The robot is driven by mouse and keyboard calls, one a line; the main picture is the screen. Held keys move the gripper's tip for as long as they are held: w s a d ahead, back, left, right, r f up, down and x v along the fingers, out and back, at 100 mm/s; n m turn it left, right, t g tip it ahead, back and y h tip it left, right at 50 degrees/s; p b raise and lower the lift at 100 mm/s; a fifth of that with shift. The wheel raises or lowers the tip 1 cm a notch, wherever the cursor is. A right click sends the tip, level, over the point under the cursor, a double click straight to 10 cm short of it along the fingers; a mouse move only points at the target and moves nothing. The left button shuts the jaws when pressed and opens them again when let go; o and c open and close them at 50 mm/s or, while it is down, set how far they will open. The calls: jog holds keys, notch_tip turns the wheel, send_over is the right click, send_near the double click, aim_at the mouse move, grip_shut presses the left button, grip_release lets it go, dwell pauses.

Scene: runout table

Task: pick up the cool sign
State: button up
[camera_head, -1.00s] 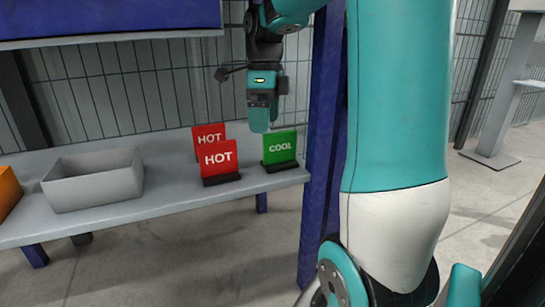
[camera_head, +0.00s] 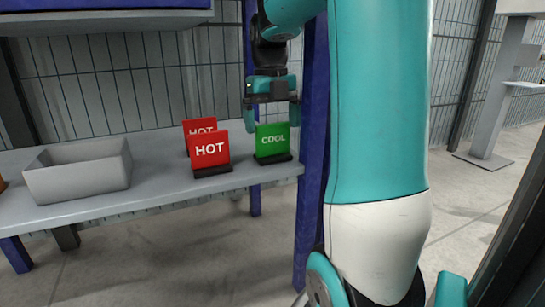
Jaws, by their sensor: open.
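The green cool sign (camera_head: 272,141) stands upright on a dark base near the right end of the grey table (camera_head: 130,203). My gripper (camera_head: 272,117) is open, with its two teal fingers pointing down. In the picture the fingertips flank the upper part of the sign, one near each side edge. I cannot tell from this view whether they are around it or still in front of or behind it. Nothing is seen held. The sign's face shows between the fingers.
Two red hot signs stand just left of the cool sign, a front one (camera_head: 210,150) and a rear one (camera_head: 199,127) partly hidden behind it. A grey bin (camera_head: 80,178) sits farther left. A blue post (camera_head: 312,150) rises at the table's right end.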

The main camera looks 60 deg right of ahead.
aim_at(273, 154)
notch_tip(273, 154, down, 3)
jog(key=c, duration=0.8)
jog(key=shift+o, duration=0.2)
jog(key=shift+r+p, duration=0.2)
jog(key=shift+p, duration=0.2)
jog(key=shift+r+p, duration=0.35)
jog(key=shift+p, duration=0.1)
jog(key=shift+r, duration=0.15)
